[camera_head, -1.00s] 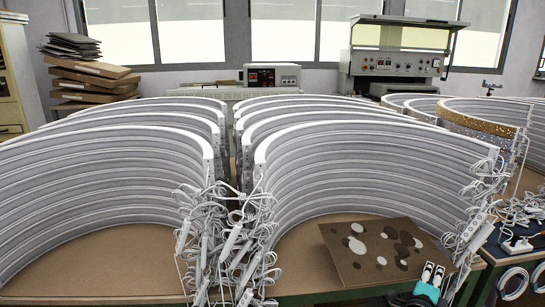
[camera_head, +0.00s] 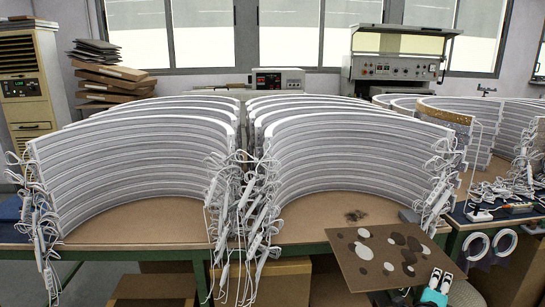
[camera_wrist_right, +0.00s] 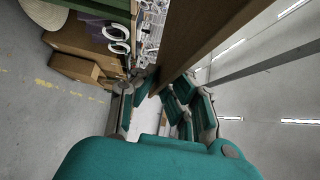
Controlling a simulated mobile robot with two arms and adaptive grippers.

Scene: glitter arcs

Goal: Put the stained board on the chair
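The stained board (camera_head: 352,262) is a flat brown panel with white and dark brown round spots. In the head view it is at the lower right, in front of the table's front edge and apparently clear of the tabletop. My right gripper (camera_head: 437,281) is at the board's right corner. In the right wrist view the board (camera_wrist_right: 200,38) shows edge-on as a brown slab running between the teal-padded fingers of the right gripper (camera_wrist_right: 160,90), which is shut on it. My left gripper is not in view.
Large curved white strips stand in stacks on the table (camera_head: 140,237), with tangled white cables and connectors. Cardboard boxes (camera_head: 280,282) are under the table. A side table with white rings (camera_head: 477,246) is at right. Grey floor (camera_wrist_right: 40,110) shows open.

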